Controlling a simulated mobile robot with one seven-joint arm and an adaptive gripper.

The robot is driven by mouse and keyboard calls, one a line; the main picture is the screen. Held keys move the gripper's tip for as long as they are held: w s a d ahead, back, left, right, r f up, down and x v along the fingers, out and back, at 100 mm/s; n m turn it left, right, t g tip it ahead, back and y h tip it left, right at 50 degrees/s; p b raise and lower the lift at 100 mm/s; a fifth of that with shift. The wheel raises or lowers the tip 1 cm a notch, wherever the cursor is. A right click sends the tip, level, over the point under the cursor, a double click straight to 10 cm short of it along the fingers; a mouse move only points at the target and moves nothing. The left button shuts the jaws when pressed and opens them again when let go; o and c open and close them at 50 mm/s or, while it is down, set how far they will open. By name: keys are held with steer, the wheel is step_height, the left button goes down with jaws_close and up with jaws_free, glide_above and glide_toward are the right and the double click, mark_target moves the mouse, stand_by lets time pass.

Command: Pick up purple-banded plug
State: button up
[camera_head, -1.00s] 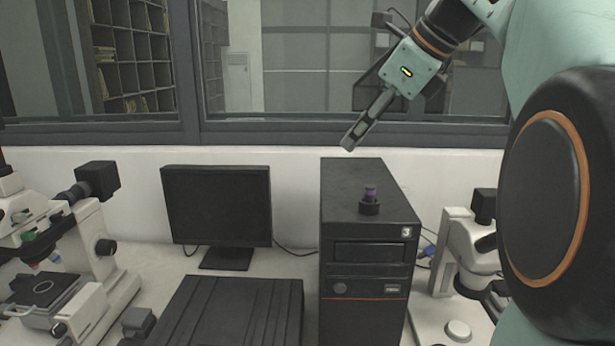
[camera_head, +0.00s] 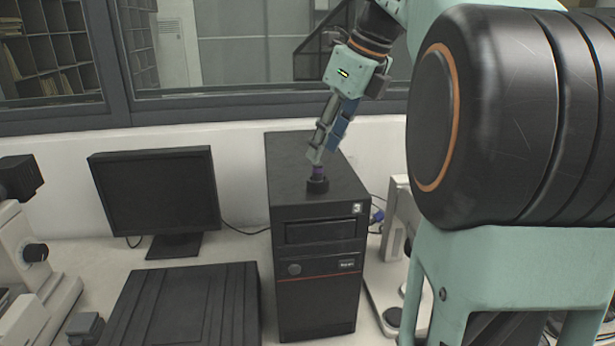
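The purple-banded plug (camera_head: 318,172) is small and dark with a purple band. It stands upright in a black holder (camera_head: 317,186) on top of the black computer tower. My gripper (camera_head: 316,157) points down at the plug, its fingertips at or just above the plug's top. The fingers hide part of the plug, and I cannot tell whether they touch it. The finger spacing is too small in this view to tell open from shut.
The black tower (camera_head: 291,166) stands on the white bench. A monitor (camera_head: 155,195) and a flat black ribbed box (camera_head: 185,305) are to its left. A microscope (camera_head: 30,260) is at the far left. White equipment (camera_head: 390,250) stands close to the tower's right side.

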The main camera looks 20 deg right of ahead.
mark_target(319, 164)
steer(key=x, duration=0.4)
steer(key=shift+w+d+f, duration=0.1)
steer(key=shift+c, duration=0.7)
jaws_close()
steer(key=shift+d, duration=0.1)
